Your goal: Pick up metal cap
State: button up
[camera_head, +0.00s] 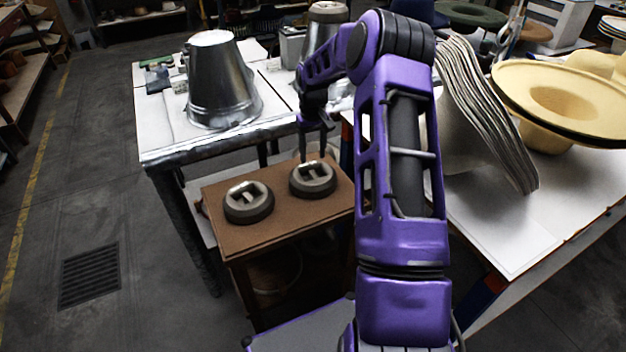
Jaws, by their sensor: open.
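Two round grey metal caps with a slotted top and a bar across the middle rest on a small brown table (290,226). The left cap (249,203) stands clear near the table's left side. The right cap (313,181) lies farther back and to the right. My gripper (314,157) points down with its fingers apart, right over the right cap's far part. The fingertips overlap the cap's top edge in the picture, and I cannot tell whether they touch it. Nothing shows between the fingers.
A white-topped table behind holds an upturned metal bucket (213,80) and another metal form (324,30), partly hidden by my arm. At right, a white table (506,226) carries stacked felt sheets (487,120) and a straw hat (560,100). Open floor lies left.

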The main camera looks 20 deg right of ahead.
aim_at(313, 172)
jog(key=f, duration=0.2)
jog(key=s+f, duration=0.1)
jog(key=f, duration=0.2)
jog(key=shift+a, duration=0.2)
jog(key=shift+w+f, duration=0.1)
jog(key=shift+f, duration=0.4)
grip_shut()
dwell(0.7)
jog(key=shift+r, duration=0.15)
